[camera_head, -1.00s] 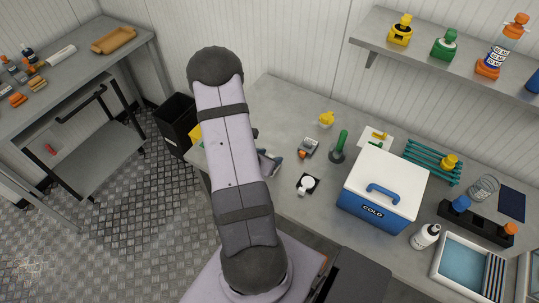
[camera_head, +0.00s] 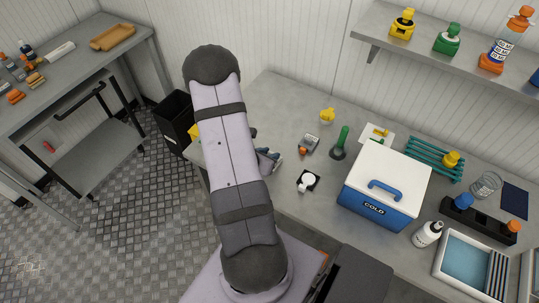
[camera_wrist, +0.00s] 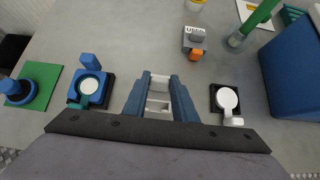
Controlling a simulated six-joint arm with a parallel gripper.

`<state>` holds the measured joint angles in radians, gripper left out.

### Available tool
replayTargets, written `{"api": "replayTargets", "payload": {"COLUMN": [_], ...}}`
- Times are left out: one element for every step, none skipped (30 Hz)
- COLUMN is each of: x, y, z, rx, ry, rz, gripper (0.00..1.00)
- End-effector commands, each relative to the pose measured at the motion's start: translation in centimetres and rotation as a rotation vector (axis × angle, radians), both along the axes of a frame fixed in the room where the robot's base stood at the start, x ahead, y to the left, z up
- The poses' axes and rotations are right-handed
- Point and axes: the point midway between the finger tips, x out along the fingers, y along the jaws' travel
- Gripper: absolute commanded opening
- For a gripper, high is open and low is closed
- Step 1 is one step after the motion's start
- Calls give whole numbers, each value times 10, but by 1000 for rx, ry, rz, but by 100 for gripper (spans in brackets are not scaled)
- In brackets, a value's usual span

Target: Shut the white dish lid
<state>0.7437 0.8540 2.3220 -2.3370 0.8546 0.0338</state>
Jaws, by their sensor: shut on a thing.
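The white dish (camera_wrist: 228,99) is a round white disc on a black base, to the right of my gripper in the wrist view. A small white tab (camera_wrist: 235,121) stands out at its near edge; I cannot tell how far the lid is open. The dish also shows in the head view (camera_head: 308,180), right of my gripper (camera_head: 268,157). In the wrist view my gripper (camera_wrist: 159,78) points down over the bench, apart from the dish. Its blue fingers are shut on a pale piece between them, which I cannot identify.
A blue dish (camera_wrist: 90,88) with a raised blue part stands left of my gripper. A blue ring-shaped item (camera_wrist: 18,92) sits on a green mat further left. A grey and orange device (camera_wrist: 195,42), a green-handled item (camera_wrist: 256,20) and the blue cold box (camera_head: 384,190) are to the right.

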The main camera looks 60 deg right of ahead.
Motion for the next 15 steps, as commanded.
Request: {"api": "replayTargets", "payload": {"x": [1, 1, 1, 1, 1, 1, 1, 1, 1, 1, 1, 1, 1, 2, 2], "y": [1, 2, 3, 4, 5, 6, 7, 7, 9, 10, 11, 12, 13, 13, 14], "z": [-7, -8, -10, -11, -12, -14, -16, -17, -18, -20, -21, -22, -23, -24, -25], "rx": [-20, -31, -49, -63, -78, -99, -115, -133, -156, -174, -192, -216, -234, -252, -275], "ry": [-1, -1, -1, -1, -1, -1, -1, -1, -1, -1, -1, -1, -1, -2, -2], "rz": [1, 2, 2, 3, 3, 4, 4, 3, 4, 3, 3, 4, 3, 4, 4], "gripper": [2, 2, 2, 2, 2, 2, 2, 2, 2, 2, 2, 2, 2, 2, 2]}}
